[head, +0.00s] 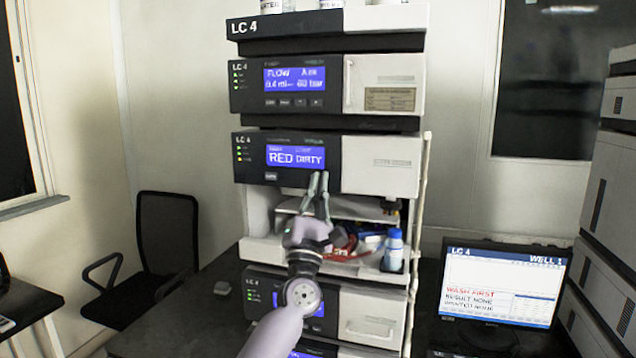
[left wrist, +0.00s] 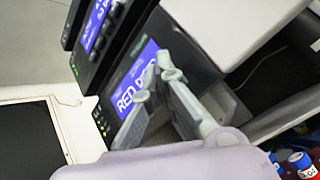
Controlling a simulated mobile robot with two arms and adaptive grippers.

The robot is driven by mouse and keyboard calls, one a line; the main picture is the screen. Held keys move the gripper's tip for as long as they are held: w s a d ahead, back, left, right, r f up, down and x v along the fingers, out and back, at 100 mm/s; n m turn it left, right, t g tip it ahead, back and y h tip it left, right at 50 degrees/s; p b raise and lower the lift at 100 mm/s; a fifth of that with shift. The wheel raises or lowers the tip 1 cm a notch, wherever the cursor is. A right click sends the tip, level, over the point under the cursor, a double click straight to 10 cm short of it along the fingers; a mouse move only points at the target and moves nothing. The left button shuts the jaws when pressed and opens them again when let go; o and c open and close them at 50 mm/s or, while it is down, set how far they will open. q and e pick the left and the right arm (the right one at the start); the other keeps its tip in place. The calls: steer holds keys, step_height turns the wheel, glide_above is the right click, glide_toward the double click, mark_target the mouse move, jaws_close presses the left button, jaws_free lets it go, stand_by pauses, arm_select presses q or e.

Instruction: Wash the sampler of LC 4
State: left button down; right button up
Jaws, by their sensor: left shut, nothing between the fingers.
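The LC 4 stack stands in the middle of the head view. Its sampler module (head: 385,165) has a blue display (head: 296,157) reading "RED DIRTY", with a small button (head: 271,176) below it. My left gripper (head: 318,178) is shut and empty, its fingertips in front of the sampler's lower edge, right of the button. In the left wrist view the gripper (left wrist: 160,75) overlaps the display (left wrist: 130,85); I cannot tell whether it touches the panel. The monitor (head: 503,285) is labelled LC 4 and shows "WELL 1", "WASH FIRST" and "RESULT NONE". My right gripper is not in view.
An open bay below the sampler holds a blue-capped bottle (head: 393,250) and red and blue items. The pump module (head: 385,85) sits above. A black chair (head: 165,235) stands left, and another instrument stack (head: 610,200) stands right. The dark bench has free room left of the stack.

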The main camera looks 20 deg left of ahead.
arm_select(q)
steer(key=shift+w+b, duration=0.25)
steer(key=shift+b, duration=0.15)
stand_by(0.6)
steer(key=shift+s+p, duration=0.6)
steer(key=shift+s, duration=0.25)
steer(key=s+p, duration=0.3)
steer(key=s, duration=0.2)
steer(key=shift+a, duration=0.1)
stand_by(0.4)
